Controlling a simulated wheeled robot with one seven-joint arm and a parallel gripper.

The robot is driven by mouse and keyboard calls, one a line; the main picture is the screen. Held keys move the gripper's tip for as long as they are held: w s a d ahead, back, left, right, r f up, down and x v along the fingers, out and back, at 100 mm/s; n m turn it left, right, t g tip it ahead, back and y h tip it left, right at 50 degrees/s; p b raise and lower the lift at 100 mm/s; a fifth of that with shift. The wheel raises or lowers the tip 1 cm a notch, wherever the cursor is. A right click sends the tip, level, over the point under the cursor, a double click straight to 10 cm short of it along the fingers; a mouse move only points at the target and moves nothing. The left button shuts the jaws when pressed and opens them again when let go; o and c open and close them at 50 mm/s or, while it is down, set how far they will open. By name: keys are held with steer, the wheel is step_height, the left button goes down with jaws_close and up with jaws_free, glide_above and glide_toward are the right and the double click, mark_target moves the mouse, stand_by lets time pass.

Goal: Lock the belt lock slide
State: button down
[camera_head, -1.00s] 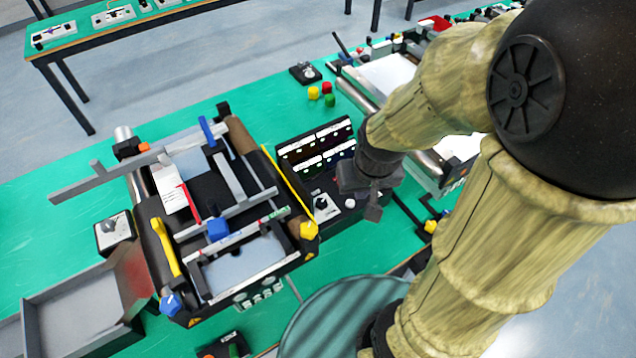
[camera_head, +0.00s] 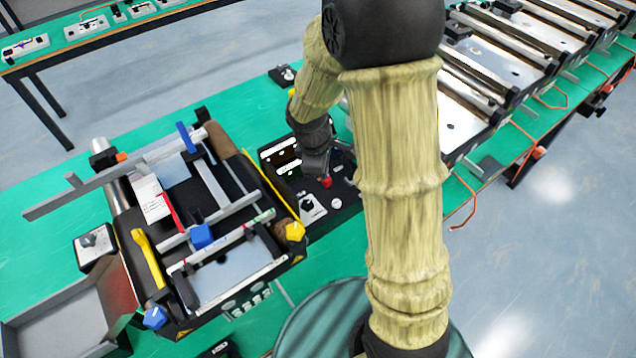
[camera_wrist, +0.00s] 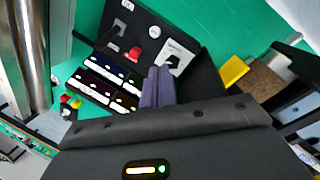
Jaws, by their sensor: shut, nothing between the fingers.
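The mini conveyor (camera_head: 128,215) stands at the left in the head view, with a yellow handle (camera_head: 148,257), blue knobs and a yellow knob (camera_head: 295,231). I cannot tell which of its parts is the belt lock slide. My gripper (camera_head: 322,181) is over the black control panel (camera_head: 345,199) to the right of the conveyor, close to a red button (camera_head: 327,182). In the wrist view the fingers (camera_wrist: 158,72) are shut and empty, pointing at the panel below the red button (camera_wrist: 133,53). I cannot tell whether they touch the panel. My arm hides part of the panel.
A grey tray (camera_head: 60,318) lies at the lower left, beside a small box with a dial (camera_head: 95,246). More conveyors (camera_head: 500,75) line the table at the upper right. Green table (camera_head: 235,105) is bare behind the conveyor.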

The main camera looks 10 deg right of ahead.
mark_target(327, 181)
steer(key=w+a+f+n+h, duration=0.1)
steer(key=w+a+f+n, duration=0.1)
steer(key=w+f+n, duration=0.5)
steer(key=shift+w+a+f+n+h+b, duration=0.15)
steer(key=shift+w+f+n+h+b, duration=0.3)
steer(key=shift+n, duration=0.75)
steer(key=p+x, duration=0.1)
steer(key=x, duration=0.9)
steer(key=shift+w+p, duration=0.1)
steer(key=shift+p, duration=0.3)
steer(key=shift+w, duration=0.15)
